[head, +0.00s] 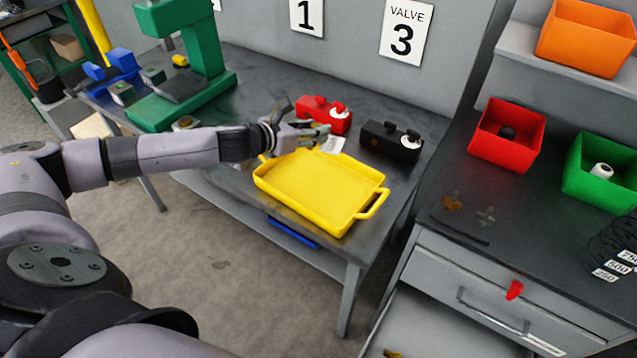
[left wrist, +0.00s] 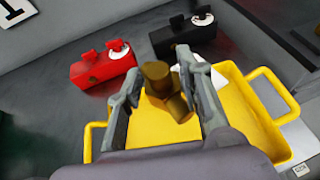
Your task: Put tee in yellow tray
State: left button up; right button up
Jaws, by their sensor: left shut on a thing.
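The brass tee (left wrist: 163,82) is between the fingers of my left gripper (left wrist: 158,88) in the left wrist view, with the yellow tray behind it. In the head view my left gripper (head: 318,132) is at the far left edge of the tray, and I cannot make out the tee there. The yellow tray (head: 305,192) lies on the dark bench, looks empty, and has a handle at each end. It also shows in the left wrist view (left wrist: 258,118). My right gripper is not in view.
A red valve block (head: 325,115) and a black one (head: 390,146) stand behind the tray. A green press (head: 190,65) stands at the left. On the right bench are a red bin (head: 507,135), a green bin (head: 600,170) and small fittings (head: 452,203).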

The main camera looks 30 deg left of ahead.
pick_arm(q)
jog(key=a+r+y, duration=0.1)
jog(key=a+r, duration=0.4)
jog(key=a, duration=0.3)
jog(key=shift+n, duration=0.5)
notch_tip(320, 180, down, 15)
jog(key=b, duration=0.5)
jog(key=shift+w+d+f+b, duration=0.1)
jog(key=shift+w+f+b, duration=0.05)
jog(key=shift+b, duration=0.2)
notch_tip(320, 180, down, 5)
jog(key=shift+r, duration=0.1)
jog(key=shift+w, duration=0.1)
jog(key=shift+f, duration=0.25)
jog(key=o, duration=1.3)
jog(key=shift+c, duration=0.2)
